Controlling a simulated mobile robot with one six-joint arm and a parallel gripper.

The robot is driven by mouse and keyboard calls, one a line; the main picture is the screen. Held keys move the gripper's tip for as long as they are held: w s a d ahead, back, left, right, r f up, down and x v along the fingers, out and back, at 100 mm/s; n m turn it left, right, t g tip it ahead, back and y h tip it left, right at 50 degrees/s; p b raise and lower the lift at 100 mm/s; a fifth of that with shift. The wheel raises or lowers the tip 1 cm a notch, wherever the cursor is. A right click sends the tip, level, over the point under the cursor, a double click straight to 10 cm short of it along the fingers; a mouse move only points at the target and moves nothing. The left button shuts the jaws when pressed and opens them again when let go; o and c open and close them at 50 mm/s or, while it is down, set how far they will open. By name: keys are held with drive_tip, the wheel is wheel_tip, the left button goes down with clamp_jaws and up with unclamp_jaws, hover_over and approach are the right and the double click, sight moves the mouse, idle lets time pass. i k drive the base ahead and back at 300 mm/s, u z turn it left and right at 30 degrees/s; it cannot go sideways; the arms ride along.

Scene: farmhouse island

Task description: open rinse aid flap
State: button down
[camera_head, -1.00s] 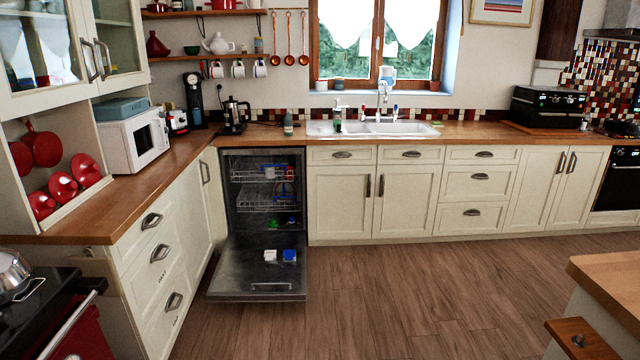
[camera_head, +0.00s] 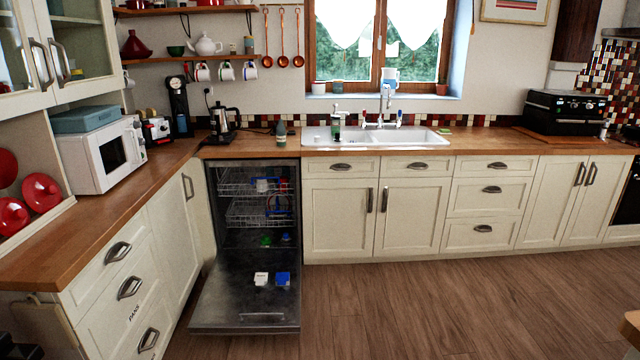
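The dishwasher stands under the counter left of the sink. Its door (camera_head: 225,300) is folded down, with the inner face upward. On that face sit a white piece (camera_head: 261,279) and a blue piece (camera_head: 283,279) side by side. I cannot tell at this size which one is the rinse aid flap, or whether either is open. Inside are an upper rack (camera_head: 236,187) and a lower rack (camera_head: 245,212) with a few items, and green items (camera_head: 266,240) lower down. My gripper is not in view.
The wooden floor (camera_head: 400,310) in front of the dishwasher and sink is clear. Left-hand cabinets (camera_head: 125,285) run close to the open door's left side. A pale corner of wood (camera_head: 632,328) shows at the lower right.

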sight(260, 278)
drive_tip(key=z, duration=0.05)
drive_tip(key=i, duration=2.25)
drive_tip(key=u, duration=0.2)
drive_tip(key=k, duration=0.2)
drive_tip(key=u, duration=2.9)
